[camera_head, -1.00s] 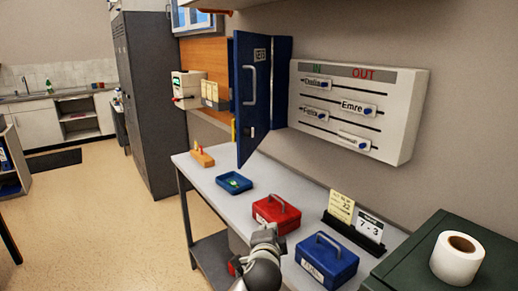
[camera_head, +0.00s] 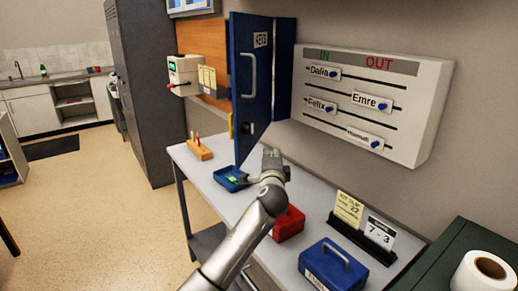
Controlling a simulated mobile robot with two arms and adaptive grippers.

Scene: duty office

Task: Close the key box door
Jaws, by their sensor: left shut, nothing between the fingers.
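The key box is blue and hangs on the wall, with its body (camera_head: 284,68) seen at the right of its door. The key box door (camera_head: 250,105) stands open, swung out from the wall, with a grey handle (camera_head: 251,82) and a small dark lock on the face I see. The box's inside is mostly hidden. My left gripper (camera_head: 272,154) is shut and empty. In the picture it is just right of the door's lower part and below the box, over the table; I cannot tell whether it touches the door. My right gripper is not in view.
The grey table (camera_head: 310,192) holds a blue tray (camera_head: 229,184), a red cash box (camera_head: 289,224), a blue cash box (camera_head: 333,265) and a card stand (camera_head: 362,240). A white in/out board (camera_head: 415,120) hangs right of the box. A dark cabinet (camera_head: 445,262) stands front right.

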